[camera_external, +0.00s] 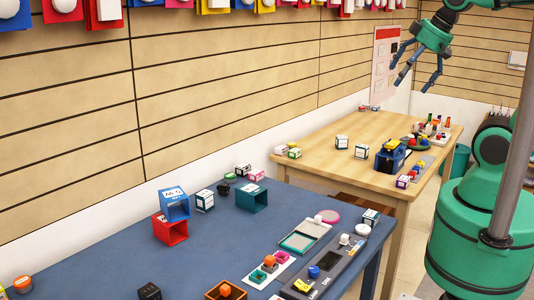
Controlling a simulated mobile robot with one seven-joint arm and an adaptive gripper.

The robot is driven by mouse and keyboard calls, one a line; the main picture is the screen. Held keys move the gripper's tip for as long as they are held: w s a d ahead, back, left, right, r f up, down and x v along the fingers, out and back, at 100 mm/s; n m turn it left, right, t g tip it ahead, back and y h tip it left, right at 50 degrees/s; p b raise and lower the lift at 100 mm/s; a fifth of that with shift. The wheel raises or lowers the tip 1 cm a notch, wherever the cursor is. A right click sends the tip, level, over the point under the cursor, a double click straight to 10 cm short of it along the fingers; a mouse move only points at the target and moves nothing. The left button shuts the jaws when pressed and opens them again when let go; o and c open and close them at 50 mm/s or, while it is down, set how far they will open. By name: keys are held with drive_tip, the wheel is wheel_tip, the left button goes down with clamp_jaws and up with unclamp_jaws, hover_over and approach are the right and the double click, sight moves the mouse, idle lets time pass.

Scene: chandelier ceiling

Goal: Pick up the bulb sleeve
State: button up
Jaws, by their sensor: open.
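My gripper (414,88) hangs at the upper right with its fingers spread apart and nothing between them. It is in the air above the wooden table (322,138), well clear of the things on it. I cannot tell for sure which thing is the bulb sleeve. Small box-shaped pieces that could be it are an open red box (170,229), a blue box (173,204) by it, an open teal box (251,197), and white boxes on the wooden table, one at the middle (342,142) and one nearer the blue holder (361,151).
A blue holder (389,160) and a cluster of small items (432,128) crowd the wooden table's right side. The blue table (95,258) in front carries trays, including a grey tray (325,264). A slatted wall (230,70) with hanging packs stands behind.

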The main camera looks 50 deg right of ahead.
drive_tip(key=w+a+r+m, duration=0.1)
drive_tip(key=w+a+r, duration=0.15)
drive_tip(key=w, duration=0.55)
drive_tip(key=w+a+r, duration=0.1)
drive_tip(key=w+a, duration=0.2)
drive_tip(key=w, duration=0.5)
drive_tip(key=m+g+h, duration=0.1)
drive_tip(key=m+h, duration=0.1)
drive_tip(key=m, duration=0.1)
hover_over(179, 195)
drive_tip(key=s+a, duration=0.1)
drive_tip(key=s, duration=0.2)
wheel_tip(179, 195, down, 31)
drive_tip(key=shift+s+a+r, duration=0.15)
drive_tip(key=shift+a, duration=0.05)
drive_tip(key=shift+b, duration=0.3)
drive_tip(key=shift+b+x, duration=0.4)
drive_tip(key=shift+x, duration=3.9)
